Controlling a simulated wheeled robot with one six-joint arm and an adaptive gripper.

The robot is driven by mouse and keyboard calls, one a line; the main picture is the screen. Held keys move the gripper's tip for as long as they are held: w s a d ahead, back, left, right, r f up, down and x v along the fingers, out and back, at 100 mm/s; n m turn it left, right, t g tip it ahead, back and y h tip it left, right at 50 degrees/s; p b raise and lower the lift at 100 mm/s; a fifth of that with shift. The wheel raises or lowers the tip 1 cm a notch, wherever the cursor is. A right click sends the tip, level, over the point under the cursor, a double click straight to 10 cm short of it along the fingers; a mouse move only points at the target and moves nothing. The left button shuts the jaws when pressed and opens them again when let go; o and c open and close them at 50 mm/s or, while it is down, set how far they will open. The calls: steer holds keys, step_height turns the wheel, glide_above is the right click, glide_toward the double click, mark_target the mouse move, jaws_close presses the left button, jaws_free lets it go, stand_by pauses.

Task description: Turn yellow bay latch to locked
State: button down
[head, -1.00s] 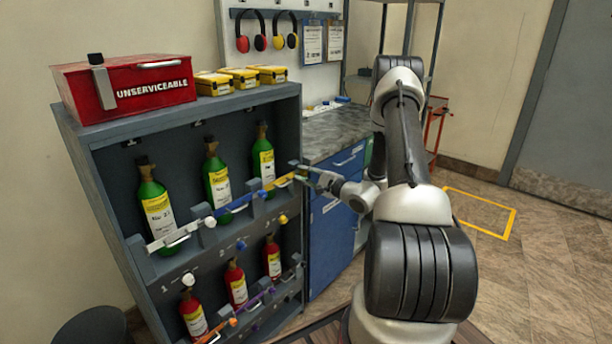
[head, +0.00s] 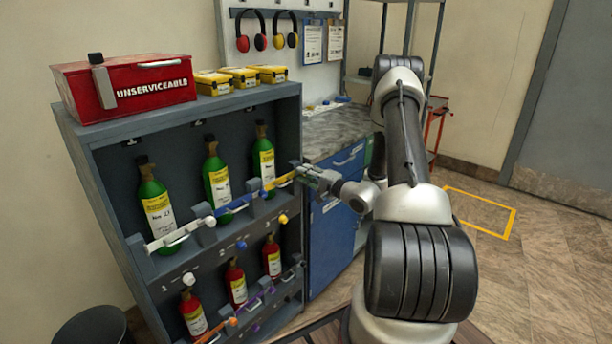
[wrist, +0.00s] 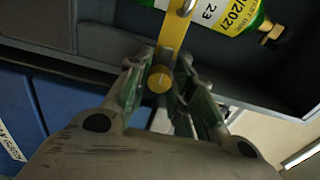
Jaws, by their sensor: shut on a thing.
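The yellow bay latch (head: 284,180) is a yellow bar across the front of the upper shelf, before the rightmost green bottle (head: 263,158). The bar runs close to level, its right end near the cabinet's right edge. My gripper (head: 303,174) is at that right end. In the wrist view, the yellow latch (wrist: 172,40) runs down between the two fingers of my gripper (wrist: 160,92), and its rounded end sits between them. The fingers are shut on it. The fingers partly hide the bar's end in the head view.
A blue latch (head: 238,203) and a white latch (head: 172,238) cross the neighbouring upper bays. Red bottles (head: 236,284) stand on the lower shelf. A red box (head: 125,88) and yellow cases (head: 243,77) rest on top. A blue cabinet (head: 335,235) stands right of the rack.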

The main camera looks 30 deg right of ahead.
steer(key=shift+s+f, duration=0.1)
steer(key=c, duration=1.5)
jaws_free()
steer(key=v, duration=1.2)
